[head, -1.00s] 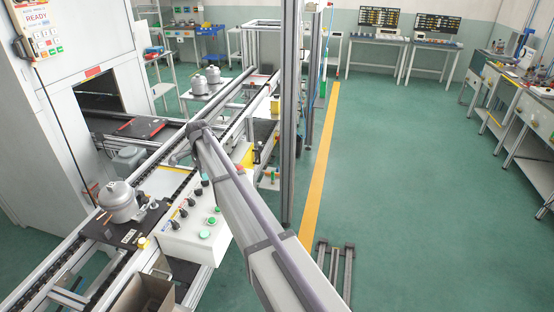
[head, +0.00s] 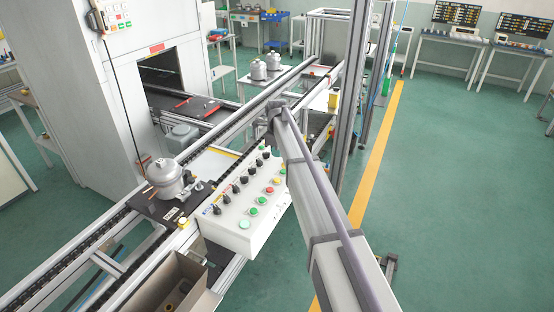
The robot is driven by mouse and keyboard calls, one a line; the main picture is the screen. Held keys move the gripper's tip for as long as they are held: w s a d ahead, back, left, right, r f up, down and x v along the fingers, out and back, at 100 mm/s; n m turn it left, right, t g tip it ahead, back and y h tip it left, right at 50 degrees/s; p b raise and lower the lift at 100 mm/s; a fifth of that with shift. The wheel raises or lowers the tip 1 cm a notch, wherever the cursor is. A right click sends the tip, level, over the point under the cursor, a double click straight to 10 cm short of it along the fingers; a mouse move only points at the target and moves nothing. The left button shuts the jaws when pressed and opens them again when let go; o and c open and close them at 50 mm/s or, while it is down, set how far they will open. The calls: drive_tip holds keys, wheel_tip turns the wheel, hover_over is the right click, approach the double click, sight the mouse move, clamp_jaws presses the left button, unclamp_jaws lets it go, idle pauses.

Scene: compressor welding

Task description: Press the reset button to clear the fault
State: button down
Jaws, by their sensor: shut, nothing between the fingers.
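The white control panel (head: 232,232) stands beside the conveyor, with a row of black knobs and a row of coloured buttons. A pale green button (head: 244,224) is at its near end. The labels are too small to read, so I cannot tell which is the reset button. My gripper (head: 271,128) is small at the far end of my arm, shut and empty, above the panel's far end and apart from the buttons. Its fingertips are hard to make out.
A grey compressor (head: 168,178) sits on a dark pallet on the conveyor (head: 92,240). A white cabinet (head: 70,85) with a small keypad stands left. An open box (head: 172,285) is at the near edge. A metal post (head: 353,110) rises behind my arm. The floor at right is clear.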

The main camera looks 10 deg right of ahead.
sight(277, 181)
wheel_tip(277, 181, down, 12)
drive_tip(key=b, duration=1)
drive_tip(key=shift+b, duration=0.3)
drive_tip(key=shift+r, duration=0.1)
drive_tip(key=shift+s+f+b, duration=0.45)
drive_tip(key=shift+f+b, duration=0.2)
drive_tip(key=shift+b, duration=0.4)
drive_tip(key=shift+s+r, duration=0.1)
drive_tip(key=shift+r, duration=0.05)
wheel_tip(277, 181, up, 14)
drive_tip(key=p, duration=1.5)
drive_tip(key=shift+w+r, duration=0.15)
drive_tip(key=shift+w, duration=0.05)
